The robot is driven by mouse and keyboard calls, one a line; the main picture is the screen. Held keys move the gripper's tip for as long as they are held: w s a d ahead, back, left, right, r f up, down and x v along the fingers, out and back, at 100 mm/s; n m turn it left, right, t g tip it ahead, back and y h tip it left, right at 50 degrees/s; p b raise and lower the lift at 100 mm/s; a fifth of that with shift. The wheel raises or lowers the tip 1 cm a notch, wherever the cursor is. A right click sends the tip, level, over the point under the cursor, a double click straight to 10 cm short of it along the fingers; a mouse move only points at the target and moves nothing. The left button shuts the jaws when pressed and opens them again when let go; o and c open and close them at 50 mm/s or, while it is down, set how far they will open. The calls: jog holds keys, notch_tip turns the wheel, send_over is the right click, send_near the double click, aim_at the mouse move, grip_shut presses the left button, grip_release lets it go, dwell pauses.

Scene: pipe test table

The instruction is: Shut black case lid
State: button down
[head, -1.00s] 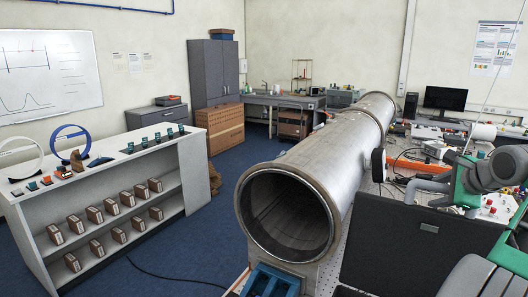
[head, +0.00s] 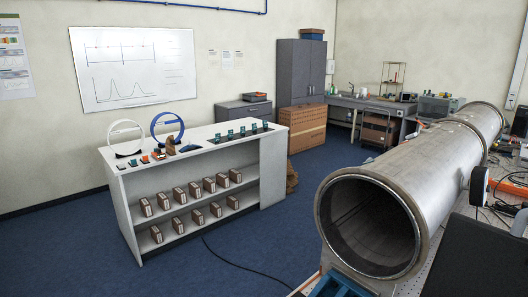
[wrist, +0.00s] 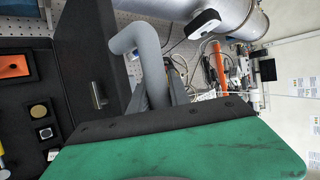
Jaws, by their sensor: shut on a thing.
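The black case shows in the wrist view, its dark foam interior (wrist: 22,105) at the left holding small parts. Its lid (wrist: 92,45) is a dark panel standing up from the case, with a metal latch (wrist: 98,95) on it. In the head view only a corner of the lid (head: 485,262) shows at the lower right. My gripper (wrist: 124,52), with a grey bent finger, is at the lid's edge in the wrist view and appears shut on it. The other finger and the exact contact are hidden. My gripper is outside the head view.
A large metal pipe (head: 430,185) lies on the perforated table beside the lid; it also shows in the wrist view (wrist: 232,15). Cables and an orange item (wrist: 219,65) lie near it. A white shelf unit (head: 190,190) stands left across open blue floor (head: 240,235).

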jog(key=shift+f, duration=0.1)
jog(key=shift+s+a+f+b, duration=0.15)
jog(key=shift+s+a+b, duration=0.25)
jog(key=shift+b, duration=0.6)
jog(key=s+a+r+t+h+b, duration=0.1)
jog(key=s+a+t+h+b, duration=0.1)
jog(key=s+a+b, duration=0.4)
jog(key=shift+a+n+b, duration=0.4)
jog(key=shift+a+b, duration=0.1)
jog(key=shift+b, duration=0.55)
jog(key=shift+r, duration=0.1)
